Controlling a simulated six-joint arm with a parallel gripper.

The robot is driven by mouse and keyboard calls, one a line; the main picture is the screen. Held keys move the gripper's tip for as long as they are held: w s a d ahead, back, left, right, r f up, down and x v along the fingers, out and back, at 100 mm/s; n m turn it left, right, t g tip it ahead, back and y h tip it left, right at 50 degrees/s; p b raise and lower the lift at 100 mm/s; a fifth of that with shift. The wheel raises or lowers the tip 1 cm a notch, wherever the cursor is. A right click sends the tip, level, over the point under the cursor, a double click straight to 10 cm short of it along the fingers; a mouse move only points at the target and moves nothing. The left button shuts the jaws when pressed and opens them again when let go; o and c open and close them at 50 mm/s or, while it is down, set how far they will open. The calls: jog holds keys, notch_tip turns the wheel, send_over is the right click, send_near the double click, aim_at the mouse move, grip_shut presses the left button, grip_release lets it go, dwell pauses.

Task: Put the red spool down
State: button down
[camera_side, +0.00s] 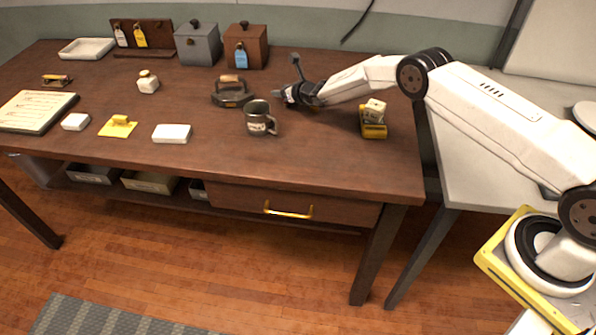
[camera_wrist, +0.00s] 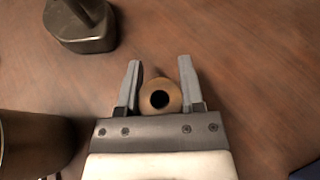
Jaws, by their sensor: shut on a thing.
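In the wrist view my gripper (camera_wrist: 160,80) has its two fingers on either side of a small round spool (camera_wrist: 160,84), shut on it. The spool is seen end-on, as a tan-brown ring around a dark hole; no red shows on it. In the side view my gripper (camera_side: 281,93) is low over the right half of the table, between the iron and my forearm. The spool cannot be made out there. Whether it touches the table is hard to tell.
A dark flat iron (camera_side: 231,94) stands left of my gripper, and a grey mug (camera_side: 260,119) is in front. A yellow stand with a pale block (camera_side: 374,121) is to the right. Grey (camera_side: 198,45) and brown (camera_side: 246,47) boxes stand behind. The table's front right is clear.

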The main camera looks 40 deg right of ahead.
jog(key=shift+f, duration=0.15)
jog(key=shift+c, duration=1.1)
grip_release()
jog(key=shift+r, duration=0.2)
jog(key=shift+s, duration=0.2)
jog(key=shift+v, duration=5.8)
jog(key=shift+d+r, duration=0.1)
